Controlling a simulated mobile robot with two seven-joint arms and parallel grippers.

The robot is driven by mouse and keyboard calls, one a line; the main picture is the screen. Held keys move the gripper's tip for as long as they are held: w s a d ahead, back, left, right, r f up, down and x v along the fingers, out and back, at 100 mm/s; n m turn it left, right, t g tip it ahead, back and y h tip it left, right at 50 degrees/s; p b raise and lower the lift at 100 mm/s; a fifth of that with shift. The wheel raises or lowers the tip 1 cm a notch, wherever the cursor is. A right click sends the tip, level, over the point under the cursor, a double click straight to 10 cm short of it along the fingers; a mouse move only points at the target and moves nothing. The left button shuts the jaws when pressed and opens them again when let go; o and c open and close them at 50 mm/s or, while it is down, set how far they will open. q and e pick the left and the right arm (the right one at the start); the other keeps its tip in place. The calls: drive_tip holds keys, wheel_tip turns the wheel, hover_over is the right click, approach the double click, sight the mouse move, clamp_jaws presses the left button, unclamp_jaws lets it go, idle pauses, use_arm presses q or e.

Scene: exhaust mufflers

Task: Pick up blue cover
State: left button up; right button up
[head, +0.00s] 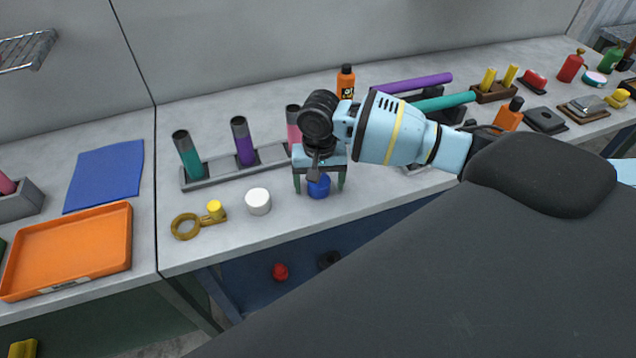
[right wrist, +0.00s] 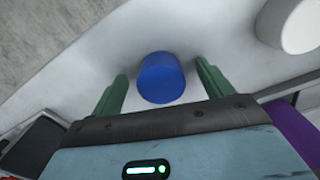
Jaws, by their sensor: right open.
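The blue cover (head: 319,187) is a short blue cylinder standing on the grey bench near its front edge. My right gripper (head: 319,188) is open above and around it, with one green finger on each side in the head view. In the right wrist view the blue cover (right wrist: 161,78) lies between and slightly beyond the two green fingertips of the right gripper (right wrist: 161,75). Gaps show between the cover and both fingers, so it is not gripped. My left gripper is not in view.
A white cap (head: 258,201) stands just left of the blue cover, with a brass ring tool (head: 186,226) and yellow cap (head: 215,209) beyond it. A grey rack (head: 215,176) with coloured tubes stands behind. An orange tray (head: 68,252) is at far left.

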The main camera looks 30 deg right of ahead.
sight(320, 182)
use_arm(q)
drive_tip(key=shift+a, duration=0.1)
use_arm(e)
drive_tip(key=c, duration=1)
